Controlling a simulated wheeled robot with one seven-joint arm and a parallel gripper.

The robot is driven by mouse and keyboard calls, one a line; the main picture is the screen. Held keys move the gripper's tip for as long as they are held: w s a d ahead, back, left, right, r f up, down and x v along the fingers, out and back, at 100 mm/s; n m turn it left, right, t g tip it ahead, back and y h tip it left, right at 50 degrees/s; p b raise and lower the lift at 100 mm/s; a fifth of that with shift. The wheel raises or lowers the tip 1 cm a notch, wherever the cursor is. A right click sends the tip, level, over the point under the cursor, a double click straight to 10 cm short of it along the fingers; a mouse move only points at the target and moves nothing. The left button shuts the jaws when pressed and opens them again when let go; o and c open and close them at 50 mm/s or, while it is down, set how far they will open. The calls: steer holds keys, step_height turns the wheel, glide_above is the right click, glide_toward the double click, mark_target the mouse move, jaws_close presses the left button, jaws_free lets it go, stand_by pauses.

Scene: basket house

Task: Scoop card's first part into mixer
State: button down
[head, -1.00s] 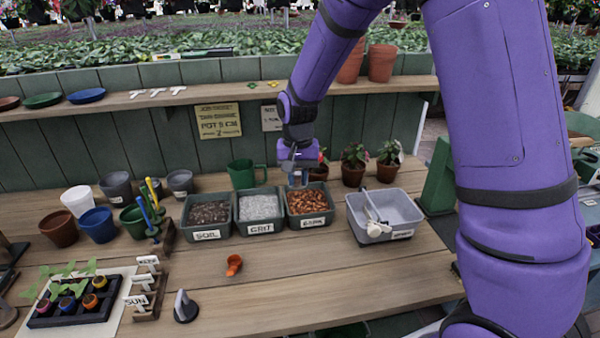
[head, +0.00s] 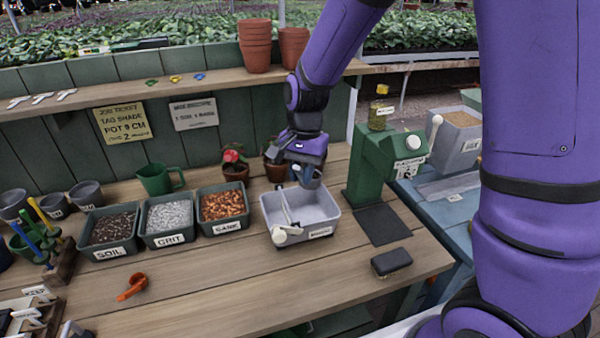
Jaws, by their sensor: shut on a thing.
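My gripper (head: 305,177) is over the back right of the grey mixer tub (head: 325,229), shut on a small grey-blue thing (head: 308,181). What it is and whether it holds any mix cannot be told. The tub has a divider or paddle and a cream knob at its front. The soil bin (head: 108,228), grit bin (head: 171,219) and bark bin (head: 223,205) stand in a row to its left, each filled. The white recipe card (head: 193,113) hangs on the back boards; its small print is too blurred to read surely.
An orange scoop (head: 133,286) lies in front of the bins. A green mug (head: 160,179) and potted plants (head: 234,166) stand behind. A green press-like stand (head: 380,165) is right of the tub, and a dark brush (head: 391,263) lies in front. The front middle bench is clear.

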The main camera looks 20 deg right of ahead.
steer(key=w+d+g+y, duration=0.1)
steer(key=g, duration=0.1)
steer(key=w+d+g+y, duration=0.1)
steer(key=y, duration=0.1)
steer(key=shift+w+f+g, duration=0.35)
steer(key=shift+f+g, duration=0.05)
steer(key=w+d+g+y, duration=0.2)
steer(key=g+y, duration=0.1)
steer(key=w+d+g+y, duration=0.1)
steer(key=g, duration=0.1)
steer(key=shift+w+r, duration=0.25)
stand_by(0.7)
